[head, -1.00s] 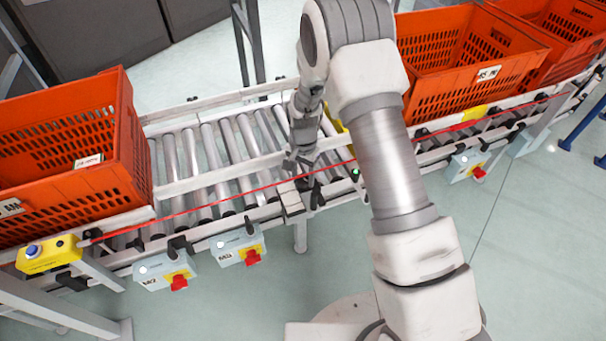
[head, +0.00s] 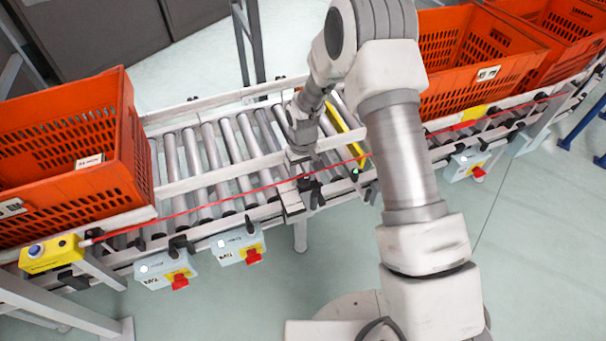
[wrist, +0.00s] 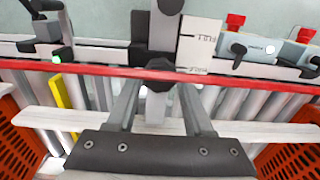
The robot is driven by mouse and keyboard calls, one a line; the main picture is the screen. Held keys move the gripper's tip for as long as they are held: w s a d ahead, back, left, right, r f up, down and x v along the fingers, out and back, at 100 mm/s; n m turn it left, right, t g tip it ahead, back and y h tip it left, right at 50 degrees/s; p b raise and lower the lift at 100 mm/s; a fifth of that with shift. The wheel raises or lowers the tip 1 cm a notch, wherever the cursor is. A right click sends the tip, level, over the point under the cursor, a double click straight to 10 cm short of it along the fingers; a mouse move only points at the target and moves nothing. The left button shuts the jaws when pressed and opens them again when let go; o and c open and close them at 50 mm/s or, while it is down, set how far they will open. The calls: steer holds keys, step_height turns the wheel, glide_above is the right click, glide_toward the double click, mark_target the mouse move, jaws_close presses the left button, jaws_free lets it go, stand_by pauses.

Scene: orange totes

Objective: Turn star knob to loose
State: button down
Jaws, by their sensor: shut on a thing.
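The star knob (wrist: 160,70) is dark and many-lobed. In the wrist view it sits between my fingertips at the top middle, in front of the rail's red line. My gripper (wrist: 160,84) is shut on it, one finger on each side. In the head view my gripper (head: 301,170) reaches down to the near rail of the roller conveyor (head: 225,205), and the knob is mostly hidden there. A pale plate (wrist: 199,45) with printed marks, too small to read for sure, stands just right of the knob in the wrist view.
Orange totes stand on the conveyor at left (head: 70,215) and right (head: 450,85). Grey boxes with red knobs (head: 168,270) hang from the near rail. A yellow bar (head: 346,130) crosses the rollers beside my gripper. The rollers between the totes are bare.

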mark_target(303, 178)
steer(key=shift+n, duration=0.8)
steer(key=shift+c, duration=1.4)
jaws_free()
step_height(303, 178, up, 18)
steer(key=p, duration=0.4)
steer(key=shift+f, duration=0.25)
